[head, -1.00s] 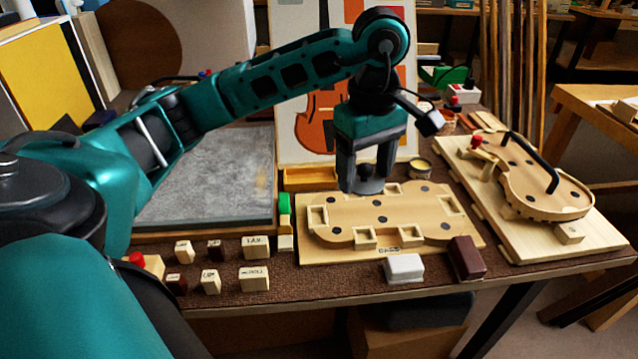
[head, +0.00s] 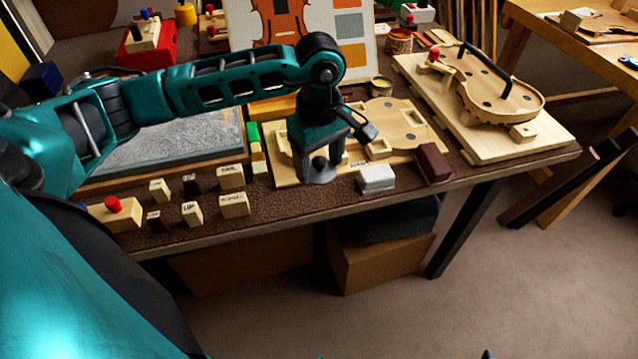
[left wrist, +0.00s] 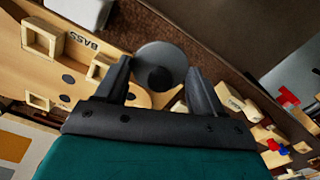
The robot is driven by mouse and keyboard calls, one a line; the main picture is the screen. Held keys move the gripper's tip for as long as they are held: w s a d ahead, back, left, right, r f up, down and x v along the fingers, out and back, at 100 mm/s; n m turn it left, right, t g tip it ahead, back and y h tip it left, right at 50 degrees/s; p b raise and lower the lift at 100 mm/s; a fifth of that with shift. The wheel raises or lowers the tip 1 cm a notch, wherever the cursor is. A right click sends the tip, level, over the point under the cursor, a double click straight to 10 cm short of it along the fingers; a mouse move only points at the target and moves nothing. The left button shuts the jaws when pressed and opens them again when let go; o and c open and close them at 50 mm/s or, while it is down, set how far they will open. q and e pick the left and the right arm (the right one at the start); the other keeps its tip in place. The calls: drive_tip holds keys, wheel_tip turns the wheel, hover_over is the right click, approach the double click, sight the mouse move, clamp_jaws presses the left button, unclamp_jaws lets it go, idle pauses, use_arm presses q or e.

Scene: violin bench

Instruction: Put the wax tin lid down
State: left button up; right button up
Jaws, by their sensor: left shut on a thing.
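The left wrist view shows the lid (left wrist: 160,55) held level between the two fingers (left wrist: 159,78). In the head view the lid appears over the front edge of the pale wooden form board marked BASS (head: 285,176). I cannot tell how far it is above the surface. The open wax tin (head: 381,86), with yellowish contents, stands behind the board.
A white block (head: 376,179) and a dark red block (head: 433,163) lie right of the lid. Several labelled blocks (head: 233,205) stand to its left. The bench's front edge (head: 300,220) is close. A strip of brown mat before the board is clear.

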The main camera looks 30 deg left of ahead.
sight(319, 196)
use_arm(q)
wheel_tip(319, 196, down, 6)
drive_tip(key=shift+f+b, duration=0.1)
drive_tip(key=shift+b, duration=0.2)
drive_tip(key=shift+f, duration=0.2)
use_arm(e)
drive_tip(key=shift+w+a, duration=0.15)
drive_tip(key=shift+a, duration=0.05)
use_arm(q)
drive_tip(key=shift+f, duration=0.15)
drive_tip(key=o, duration=1)
use_arm(e)
drive_tip(key=shift+a, duration=0.2)
